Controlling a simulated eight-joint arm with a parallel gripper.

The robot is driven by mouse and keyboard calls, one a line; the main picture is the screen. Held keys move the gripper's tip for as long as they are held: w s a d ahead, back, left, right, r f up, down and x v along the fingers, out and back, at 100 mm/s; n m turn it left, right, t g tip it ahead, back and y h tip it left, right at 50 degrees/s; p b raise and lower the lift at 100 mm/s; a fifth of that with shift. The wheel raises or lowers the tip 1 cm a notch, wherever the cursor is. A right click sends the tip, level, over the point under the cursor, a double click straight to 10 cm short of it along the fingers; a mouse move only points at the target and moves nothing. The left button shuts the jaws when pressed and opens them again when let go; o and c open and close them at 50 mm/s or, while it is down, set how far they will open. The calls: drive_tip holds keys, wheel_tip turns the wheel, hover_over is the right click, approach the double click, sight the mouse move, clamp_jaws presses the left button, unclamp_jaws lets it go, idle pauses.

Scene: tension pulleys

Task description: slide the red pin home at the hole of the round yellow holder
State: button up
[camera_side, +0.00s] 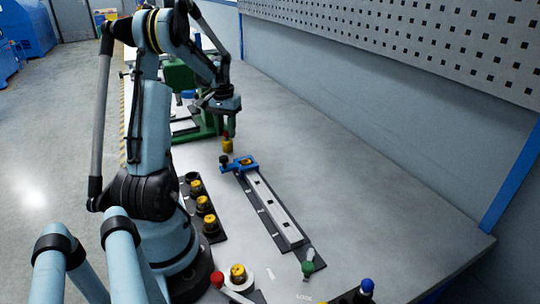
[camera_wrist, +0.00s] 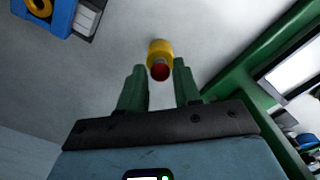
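My gripper (camera_wrist: 159,66) has its two green fingers on either side of a yellow cylinder (camera_wrist: 160,48) with a red end (camera_wrist: 160,72), which I take for the red pin. The fingertips appear to touch its sides. The red end faces my wrist and the yellow part points away. In the side view the red end (camera_side: 226,134) shows just under my gripper (camera_side: 229,131), with the yellow part (camera_side: 227,147) hanging below. A round yellow ring (camera_side: 246,161) sits in a blue block (camera_side: 234,166), right of and below the held piece. The wrist view shows that ring (camera_wrist: 38,7) at upper left.
A long pale rail (camera_side: 272,208) runs from the blue block toward the front. Several yellow pieces stand in a dark rack (camera_side: 217,236) left of it. A green frame (camera_side: 180,78) stands behind. The table right is clear.

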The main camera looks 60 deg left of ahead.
drive_tip(key=shift+o, duration=1.2)
drive_tip(key=shift+r, duration=0.1)
wheel_tip(320, 180, up, 12)
